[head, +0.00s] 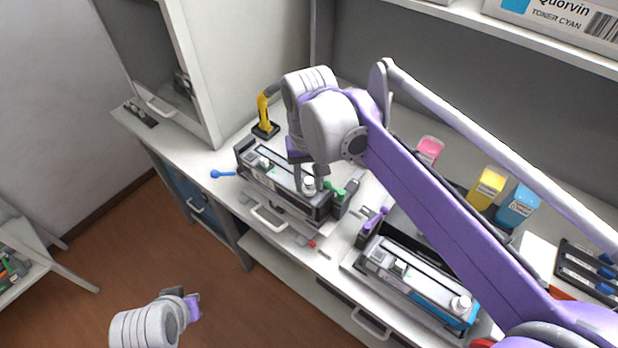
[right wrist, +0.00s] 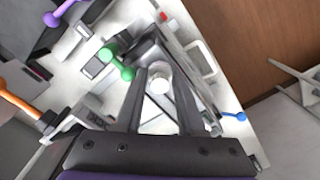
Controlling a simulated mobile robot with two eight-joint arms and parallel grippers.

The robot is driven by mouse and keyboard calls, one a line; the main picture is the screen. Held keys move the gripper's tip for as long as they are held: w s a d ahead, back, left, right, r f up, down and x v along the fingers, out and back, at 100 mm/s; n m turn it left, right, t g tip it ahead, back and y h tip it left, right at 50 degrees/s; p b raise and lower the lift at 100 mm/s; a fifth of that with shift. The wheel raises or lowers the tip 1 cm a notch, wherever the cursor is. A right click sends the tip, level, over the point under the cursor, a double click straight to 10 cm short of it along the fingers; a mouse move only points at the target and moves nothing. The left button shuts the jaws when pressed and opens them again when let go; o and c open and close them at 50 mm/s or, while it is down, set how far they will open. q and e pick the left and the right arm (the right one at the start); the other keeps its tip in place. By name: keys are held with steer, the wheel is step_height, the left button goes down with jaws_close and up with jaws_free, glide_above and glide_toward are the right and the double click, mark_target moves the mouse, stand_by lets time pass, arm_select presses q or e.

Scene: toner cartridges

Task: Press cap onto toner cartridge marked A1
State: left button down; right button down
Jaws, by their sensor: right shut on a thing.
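A dark toner cartridge (head: 282,182) lies on the counter below my right gripper (head: 308,184). A second cartridge, with a cyan end (head: 418,283), lies further right. No A1 marking is legible on either. My right gripper points down at the right part of the dark cartridge, shut on a white round cap (right wrist: 159,78); the cap shows between the fingertips in the right wrist view. Whether the cap touches the cartridge's opening cannot be told. My left gripper (head: 193,305) is low at the left, away from the counter; its jaws are too small to judge.
Green (head: 334,188), purple (head: 374,218) and blue (head: 221,174) handled pieces lie near the cartridges. A yellow-and-black stand (head: 265,118) is behind. Pink (head: 430,149), yellow (head: 487,187) and cyan (head: 517,205) bottles stand at the back right. A cabinet (head: 205,60) bounds the left.

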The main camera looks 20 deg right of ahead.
arm_select(q)
steer(key=shift+f, duration=0.25)
arm_select(e)
steer(key=shift+f, duration=0.6)
stand_by(0.7)
steer(key=shift+c, duration=2.2)
jaws_free()
steer(key=shift+o, duration=0.3)
steer(key=shift+r, duration=0.1)
steer(key=shift+s+d+r+p, duration=0.1)
steer(key=shift+r+p, duration=0.4)
steer(key=shift+r, duration=0.45)
steer(key=shift+r+p, duration=1.45)
steer(key=shift+r, duration=1.05)
arm_select(q)
step_height(320, 180, up, 6)
steer(key=w, duration=0.2)
steer(key=shift+f, duration=0.15)
